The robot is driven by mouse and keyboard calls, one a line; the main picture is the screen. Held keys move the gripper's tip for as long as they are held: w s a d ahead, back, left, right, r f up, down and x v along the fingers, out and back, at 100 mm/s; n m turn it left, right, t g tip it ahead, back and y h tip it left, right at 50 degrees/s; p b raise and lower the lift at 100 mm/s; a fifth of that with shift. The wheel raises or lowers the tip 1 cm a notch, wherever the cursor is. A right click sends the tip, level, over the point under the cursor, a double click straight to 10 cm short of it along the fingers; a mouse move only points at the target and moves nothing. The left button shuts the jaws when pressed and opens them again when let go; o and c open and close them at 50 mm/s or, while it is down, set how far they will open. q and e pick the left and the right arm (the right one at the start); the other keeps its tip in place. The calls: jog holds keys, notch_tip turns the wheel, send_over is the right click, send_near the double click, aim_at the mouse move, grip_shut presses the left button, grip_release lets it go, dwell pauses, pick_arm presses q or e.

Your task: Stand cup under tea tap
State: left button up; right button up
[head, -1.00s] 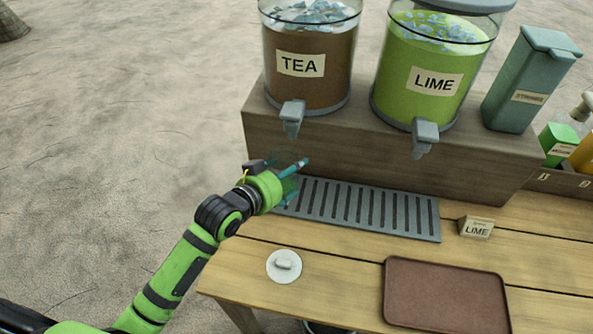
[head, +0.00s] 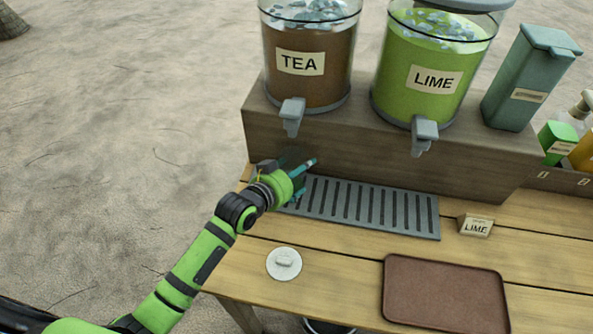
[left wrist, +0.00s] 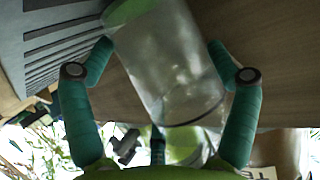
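My left gripper (head: 305,178) is at the left end of the slotted grey drip tray (head: 365,208), in front of the wooden stand. In the left wrist view its teal fingers (left wrist: 160,48) are closed around a clear cup (left wrist: 165,65), one on each side. In the head view the cup is nearly invisible, only a faint outline at the gripper. The tea dispenser (head: 310,85), labelled TEA, stands on the wooden stand, and its grey tap (head: 291,117) is above the gripper. I cannot tell whether the cup touches the tray. My right gripper is out of view.
The lime dispenser (head: 430,85) with its tap (head: 424,135) stands to the right on the wooden stand (head: 400,155). A LIME card (head: 476,227), a brown tray (head: 445,293) and a white round coaster (head: 284,264) lie on the table. The table's left edge is close to my arm.

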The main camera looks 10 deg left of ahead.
pick_arm(q)
jog(key=shift+o, duration=0.2)
jog(key=shift+r, duration=0.1)
jog(key=shift+s+r, duration=0.15)
jog(key=v, duration=1.1)
jog(key=shift+s+r, duration=0.25)
